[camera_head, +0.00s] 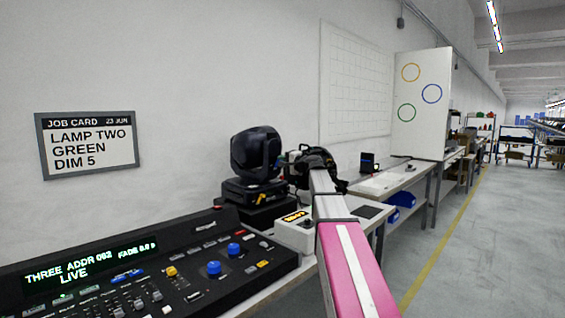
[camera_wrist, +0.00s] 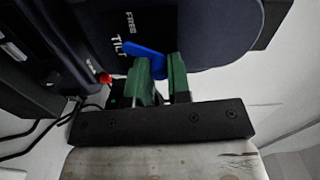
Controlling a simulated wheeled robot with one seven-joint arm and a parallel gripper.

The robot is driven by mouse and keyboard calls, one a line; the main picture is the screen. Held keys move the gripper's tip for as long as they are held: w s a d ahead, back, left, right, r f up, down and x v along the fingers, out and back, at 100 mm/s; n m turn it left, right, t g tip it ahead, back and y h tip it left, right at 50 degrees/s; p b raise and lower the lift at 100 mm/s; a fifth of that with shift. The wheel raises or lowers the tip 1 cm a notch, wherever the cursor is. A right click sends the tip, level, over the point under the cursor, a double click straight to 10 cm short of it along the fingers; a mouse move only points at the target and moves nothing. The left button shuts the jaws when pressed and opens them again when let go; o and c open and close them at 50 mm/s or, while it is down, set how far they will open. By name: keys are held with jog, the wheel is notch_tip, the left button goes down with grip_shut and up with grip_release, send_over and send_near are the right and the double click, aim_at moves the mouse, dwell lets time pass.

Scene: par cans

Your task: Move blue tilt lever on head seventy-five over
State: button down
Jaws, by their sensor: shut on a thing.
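The moving-head lamp (camera_head: 257,150), dark with a rounded head on a base, stands on the bench against the wall. My gripper (camera_head: 285,160) reaches its right side, partly hidden by my own arm. In the wrist view the blue tilt lever (camera_wrist: 132,48) sticks out from the dark housing (camera_wrist: 200,35) beside the printed words TILT and FREE. My gripper's green fingers (camera_wrist: 160,78) are shut on the lever's end. The lever slants down to the right in that picture. No number seventy-five is legible on the head.
A lighting console (camera_head: 150,275) with a lit display fills the lower left. A small light box (camera_head: 296,230) sits on the bench near my arm. A job card (camera_head: 88,143) hangs on the wall. The floor (camera_head: 450,260) to the right is clear.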

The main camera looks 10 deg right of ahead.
dwell(0.4)
jog(key=c, duration=1.1)
grip_release()
jog(key=shift+o, duration=0.2)
jog(key=v, duration=1.1)
